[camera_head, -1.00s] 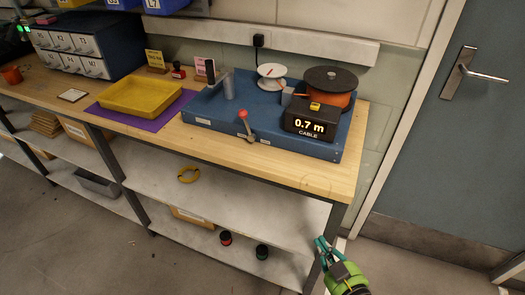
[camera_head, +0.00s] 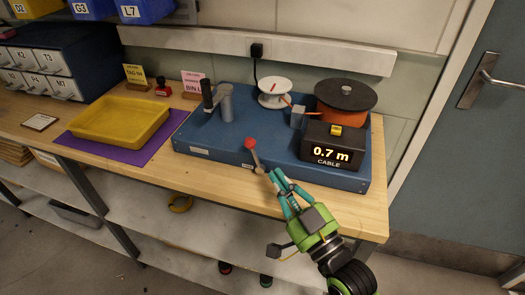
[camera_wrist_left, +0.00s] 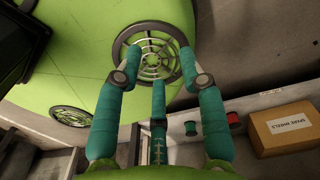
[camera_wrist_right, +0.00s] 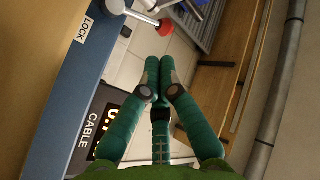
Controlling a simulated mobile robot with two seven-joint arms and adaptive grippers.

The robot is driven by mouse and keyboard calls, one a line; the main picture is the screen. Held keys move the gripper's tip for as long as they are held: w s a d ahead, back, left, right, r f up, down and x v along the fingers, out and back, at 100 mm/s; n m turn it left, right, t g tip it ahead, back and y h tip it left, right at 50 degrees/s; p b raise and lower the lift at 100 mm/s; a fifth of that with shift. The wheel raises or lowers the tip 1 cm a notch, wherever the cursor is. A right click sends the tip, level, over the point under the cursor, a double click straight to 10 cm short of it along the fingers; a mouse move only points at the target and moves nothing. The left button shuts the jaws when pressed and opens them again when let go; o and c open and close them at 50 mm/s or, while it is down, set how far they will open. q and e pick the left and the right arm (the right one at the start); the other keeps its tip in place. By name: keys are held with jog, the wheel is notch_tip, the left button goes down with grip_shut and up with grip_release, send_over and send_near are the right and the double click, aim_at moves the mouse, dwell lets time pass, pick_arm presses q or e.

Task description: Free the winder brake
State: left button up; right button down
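The blue winder base (camera_head: 215,135) stands on the wooden bench. Its brake lever has a red knob (camera_head: 250,144) at the front edge; the knob also shows in the right wrist view (camera_wrist_right: 166,27). A LOCK label (camera_wrist_right: 84,31) is on the base near the lever. My right gripper (camera_head: 274,174) is just in front of the base, right of and below the knob, apart from it. Its fingertips are together and empty in the right wrist view (camera_wrist_right: 160,62). My left gripper (camera_wrist_left: 160,60) is open and empty, outside the head view.
On the base are a crank with a black handle (camera_head: 207,94), a white spool (camera_head: 275,95), an orange drum (camera_head: 338,115) and a display (camera_head: 332,152) reading 0.7 m. A yellow tray (camera_head: 120,118) lies on a purple mat to the left. The bench front edge is clear.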

aim_at(252, 149)
jog(key=p+x, duration=0.1)
jog(key=x, duration=0.4)
jog(key=shift+w+a+r, duration=0.15)
jog(key=shift+w+a, duration=0.05)
jog(key=shift+w, duration=0.1)
jog(key=shift+w+a, duration=0.15)
jog(key=shift+w, duration=0.2)
jog(key=a+r+n+g+p, duration=0.1)
jog(key=p, duration=0.5)
jog(key=shift+w+a+n+g+h, duration=0.1)
jog(key=shift+w+n+g+h, duration=0.05)
jog(key=shift+n+g+h, duration=0.15)
jog(key=shift+f+p, duration=0.2)
jog(key=shift+p, duration=0.25)
pick_arm(q)
jog(key=w+a+r, duration=0.1)
jog(key=w+r, duration=0.2)
jog(key=r, duration=0.5)
pick_arm(e)
jog(key=shift+a+f, duration=0.1)
jog(key=shift+f, duration=0.15)
pick_arm(q)
jog(key=shift+w, duration=0.15)
jog(key=shift+r, duration=0.1)
